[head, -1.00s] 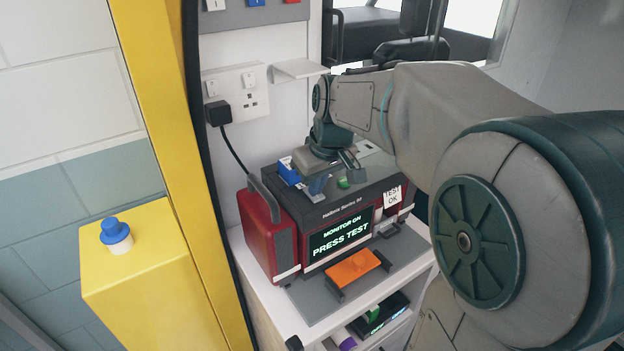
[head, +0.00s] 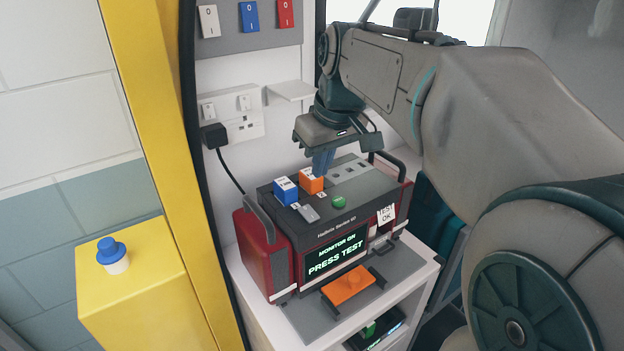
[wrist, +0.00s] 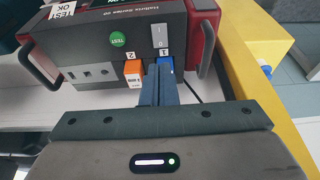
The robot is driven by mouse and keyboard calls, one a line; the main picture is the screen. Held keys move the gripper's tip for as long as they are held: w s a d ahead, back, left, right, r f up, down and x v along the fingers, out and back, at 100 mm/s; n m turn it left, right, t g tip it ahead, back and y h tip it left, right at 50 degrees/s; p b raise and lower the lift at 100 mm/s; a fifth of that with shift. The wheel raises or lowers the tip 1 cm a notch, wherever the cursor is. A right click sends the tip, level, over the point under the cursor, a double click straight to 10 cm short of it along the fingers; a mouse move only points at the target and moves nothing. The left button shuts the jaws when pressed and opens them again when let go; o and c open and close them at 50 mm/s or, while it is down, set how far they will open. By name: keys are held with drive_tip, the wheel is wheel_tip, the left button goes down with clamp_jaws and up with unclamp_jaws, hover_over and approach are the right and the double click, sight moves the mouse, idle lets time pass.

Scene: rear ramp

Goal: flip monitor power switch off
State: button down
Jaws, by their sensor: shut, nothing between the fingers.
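The red and dark grey monitor (head: 330,228) stands upright on a white shelf unit, its screen (head: 338,250) lit with "MONITOR ON PRESS TEST". A grey rocker switch (head: 308,213) is on its top near the front; in the wrist view this rocker (wrist: 159,42) shows I and O marks. A round green TEST button (head: 338,202) sits beside it. Blue block 1 (head: 285,191) and orange block 2 (head: 311,181) are behind the rocker. My gripper (head: 320,174) is shut and empty above the monitor's rear, near the orange block. Its fingertips (wrist: 158,66) point towards the rocker.
A wall panel has white (head: 209,20), blue (head: 249,15) and red (head: 285,13) switches. A socket with a black plug (head: 215,135) is below. A yellow box with a blue knob (head: 111,250) stands left. An orange piece (head: 349,285) lies before the monitor.

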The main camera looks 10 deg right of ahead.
drive_tip(key=shift+v, duration=1.1)
drive_tip(key=s+f+m+h, duration=0.1)
drive_tip(key=s+f+m, duration=0.3)
drive_tip(key=s+f, duration=1.2)
drive_tip(key=shift+s+f, duration=0.25)
